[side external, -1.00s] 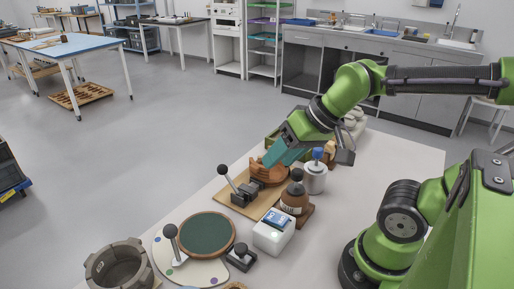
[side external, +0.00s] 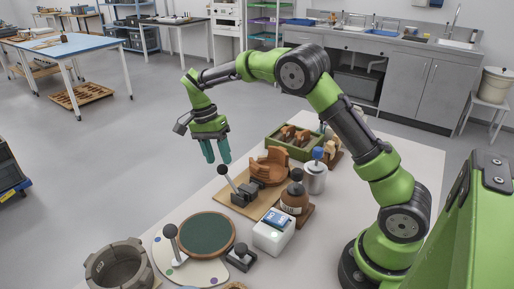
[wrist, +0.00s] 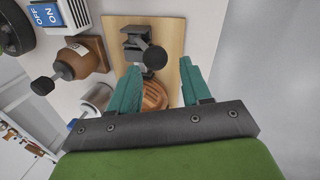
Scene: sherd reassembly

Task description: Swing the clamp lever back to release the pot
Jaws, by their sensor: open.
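The clamp (side external: 246,189) is dark grey and fixed on a wooden board (side external: 236,207). Its lever (side external: 231,181) leans up and left to a black ball knob (side external: 222,170). The terracotta pot (side external: 270,166), with a broken upper edge, stands behind the clamp on the board. My gripper (side external: 217,160) points down with teal fingers apart and empty, just above the knob in the side view. In the wrist view the knob (wrist: 154,58) shows between the fingertips of my gripper (wrist: 160,68); contact cannot be told. The pot (wrist: 155,97) is partly hidden there by the fingers.
A green crate of sherds (side external: 292,139) is behind. A round green turntable (side external: 207,234) lies in front. Space left of the table is clear.

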